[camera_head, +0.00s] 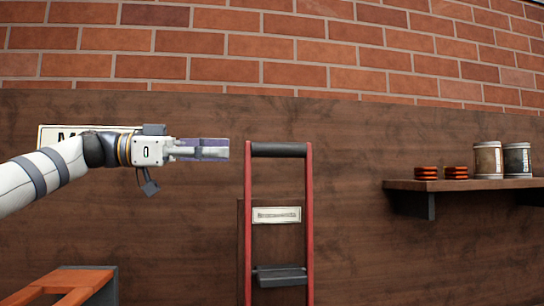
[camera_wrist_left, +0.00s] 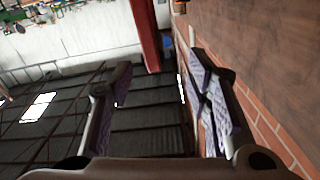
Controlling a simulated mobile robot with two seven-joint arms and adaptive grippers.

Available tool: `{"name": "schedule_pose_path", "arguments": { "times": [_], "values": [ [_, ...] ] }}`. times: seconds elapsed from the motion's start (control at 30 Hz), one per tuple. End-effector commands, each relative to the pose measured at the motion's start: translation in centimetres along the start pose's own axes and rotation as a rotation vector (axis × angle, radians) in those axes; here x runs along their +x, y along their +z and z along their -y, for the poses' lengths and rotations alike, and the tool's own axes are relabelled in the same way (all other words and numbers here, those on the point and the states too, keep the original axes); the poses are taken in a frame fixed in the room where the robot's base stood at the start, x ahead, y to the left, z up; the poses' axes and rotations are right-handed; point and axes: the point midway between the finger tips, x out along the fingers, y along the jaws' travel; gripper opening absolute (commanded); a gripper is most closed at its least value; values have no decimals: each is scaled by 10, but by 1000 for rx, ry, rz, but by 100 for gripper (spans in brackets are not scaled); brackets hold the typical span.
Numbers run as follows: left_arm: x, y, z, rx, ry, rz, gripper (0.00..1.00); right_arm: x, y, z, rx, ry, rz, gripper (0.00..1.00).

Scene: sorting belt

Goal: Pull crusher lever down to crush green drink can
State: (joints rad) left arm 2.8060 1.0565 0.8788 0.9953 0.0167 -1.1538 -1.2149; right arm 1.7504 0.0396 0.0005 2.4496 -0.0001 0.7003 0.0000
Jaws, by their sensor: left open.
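The crusher lever is a tall red frame (camera_head: 309,215) with a dark crossbar handle (camera_head: 279,149) across its top, standing upright against the brown wall panel. A pale label (camera_head: 277,215) and a dark ledge (camera_head: 281,277) show between its uprights. My left gripper (camera_head: 227,149) is at about the height of the handle, to its left, with its fingers pointing right. It is close to the left upright; I cannot tell if they touch. In the left wrist view its purple-padded fingers (camera_wrist_left: 160,80) are apart with nothing between them. I see no green can. My right gripper is out of view.
A shelf (camera_head: 464,184) on the right holds two orange-red stacks (camera_head: 426,173) and two tins (camera_head: 488,160). A partly hidden sign (camera_head: 58,133) is behind my left arm. An orange-and-dark structure (camera_head: 75,284) is at lower left. Wall between lever and shelf is clear.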

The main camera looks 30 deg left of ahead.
Motion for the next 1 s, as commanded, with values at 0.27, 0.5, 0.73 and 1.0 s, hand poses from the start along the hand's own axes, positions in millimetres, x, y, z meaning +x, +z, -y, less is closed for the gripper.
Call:
{"name": "schedule_pose_path", "arguments": {
  "times": [0.27, 0.5, 0.73, 1.0],
  "values": [
    [56, 1, -1, 0, 4, 4, 44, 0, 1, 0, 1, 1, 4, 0],
    [107, 0, -1, 1, 2, 2, 44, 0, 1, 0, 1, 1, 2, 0],
    [120, 0, 0, 1, 0, 0, 44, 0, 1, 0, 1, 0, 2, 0],
    [120, 0, 0, 1, 0, 0, 22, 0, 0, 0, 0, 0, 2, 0]
  ]
}}
